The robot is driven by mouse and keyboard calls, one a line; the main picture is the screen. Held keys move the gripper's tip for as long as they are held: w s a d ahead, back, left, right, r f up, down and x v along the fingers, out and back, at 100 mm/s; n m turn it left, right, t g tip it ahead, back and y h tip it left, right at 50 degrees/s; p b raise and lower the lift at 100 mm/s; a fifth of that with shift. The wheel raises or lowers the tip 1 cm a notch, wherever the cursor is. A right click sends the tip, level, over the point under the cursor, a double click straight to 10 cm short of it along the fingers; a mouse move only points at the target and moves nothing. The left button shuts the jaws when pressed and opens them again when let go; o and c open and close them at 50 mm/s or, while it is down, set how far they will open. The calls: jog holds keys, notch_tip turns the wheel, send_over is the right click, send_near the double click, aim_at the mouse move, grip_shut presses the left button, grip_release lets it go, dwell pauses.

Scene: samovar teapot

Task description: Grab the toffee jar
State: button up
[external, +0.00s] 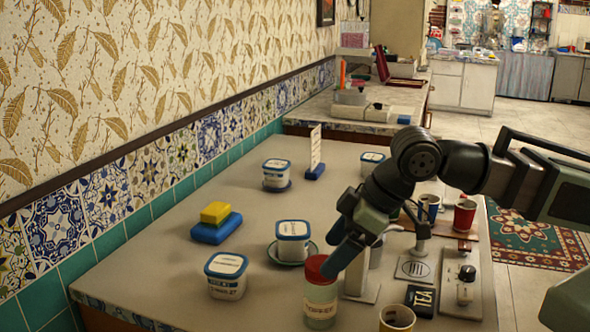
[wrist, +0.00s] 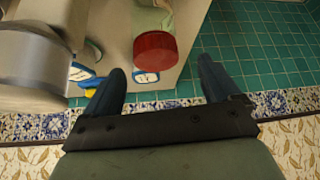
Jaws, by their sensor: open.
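The toffee jar (external: 320,303) is a clear jar with a red lid and a pale label, standing upright near the front of the counter in the external view. Its red lid (wrist: 155,50) shows at upper middle in the wrist view. My gripper (external: 333,254) is open, with its blue fingers tilted down at the lid from above right. In the wrist view, my gripper's fingertips (wrist: 161,68) lie to either side of the lid's lower part, with gaps on both sides. Nothing is held. Whether the fingers are level with the lid is unclear.
White tubs with blue rims (external: 227,275) stand left of the jar, one on a saucer (external: 272,253). A yellow and blue sponge stack (external: 216,223) lies farther left. A TEA sign (external: 421,299), a cup (external: 397,318) and a metal appliance (wrist: 35,65) are close on the other side.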

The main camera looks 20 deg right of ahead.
aim_at(321, 294)
jog(key=shift+x, duration=2.55)
jog(key=shift+w+d, duration=0.15)
jog(key=shift+d, duration=0.05)
jog(key=shift+c, duration=0.4)
jog(key=c, duration=1.6)
jog(key=shift+r, duration=0.1)
